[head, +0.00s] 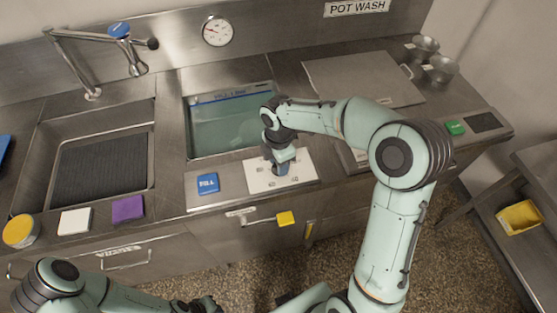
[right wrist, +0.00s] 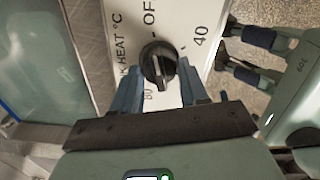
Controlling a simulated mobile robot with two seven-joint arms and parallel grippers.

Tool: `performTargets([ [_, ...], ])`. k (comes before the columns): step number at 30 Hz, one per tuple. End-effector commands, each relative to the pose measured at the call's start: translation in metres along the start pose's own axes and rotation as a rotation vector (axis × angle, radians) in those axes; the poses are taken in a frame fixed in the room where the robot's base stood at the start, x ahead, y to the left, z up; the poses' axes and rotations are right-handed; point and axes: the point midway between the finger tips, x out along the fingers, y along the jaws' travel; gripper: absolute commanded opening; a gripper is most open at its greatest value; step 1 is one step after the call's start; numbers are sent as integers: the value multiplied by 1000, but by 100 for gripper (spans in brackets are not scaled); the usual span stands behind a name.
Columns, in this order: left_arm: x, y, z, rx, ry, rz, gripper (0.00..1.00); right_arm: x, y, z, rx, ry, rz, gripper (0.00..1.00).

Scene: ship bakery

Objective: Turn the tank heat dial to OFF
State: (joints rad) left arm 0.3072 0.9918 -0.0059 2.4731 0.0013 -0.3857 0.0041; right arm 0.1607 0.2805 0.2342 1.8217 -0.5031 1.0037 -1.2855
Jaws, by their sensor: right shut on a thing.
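The tank heat dial (right wrist: 158,63) is a black round knob with a raised ridge, on a white plate (head: 255,180) at the front of the tank. In the right wrist view the plate reads OFF, 40 and 80. The ridge runs roughly toward the bottom of that view, away from OFF; its exact setting is unclear. My right gripper (right wrist: 160,92) is shut on the dial, a finger on either side; in the head view the gripper (head: 281,167) mostly hides the knob. My left gripper (head: 207,304) is low at the bottom edge, partly cut off, away from the counter.
The water tank (head: 187,125) lies behind the plate. A blue FILL button (head: 207,184) is left of it, and a yellow tag (head: 287,218) on a lever below. A sink (head: 152,150) is at left, a metal lid (head: 350,80) at back right, a green button (head: 455,127) at far right.

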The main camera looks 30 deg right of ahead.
Motion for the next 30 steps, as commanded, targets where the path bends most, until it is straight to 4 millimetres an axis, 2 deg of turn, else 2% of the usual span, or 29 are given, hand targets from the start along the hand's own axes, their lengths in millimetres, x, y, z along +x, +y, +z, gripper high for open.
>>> performTargets([
  [15, -1, 0, 0, 0, 1, 0, 0, 0, 0, 0, -23, -1, 0, 13],
  [16, -1, 0, 0, 0, 1, 0, 0, 0, 0, 0, -23, -1, 0, 47],
  [18, -1, 0, 0, 0, 1, 0, 0, 0, 0, 0, -23, 0, 0, 68],
  [26, -1, 0, 0, 0, 1, 0, 0, 0, 0, 0, -21, 0, 0, 68],
  [30, -2, 1, -1, 1, 2, 1, 0, -8, 0, 0, -20, -1, 2, 68],
])
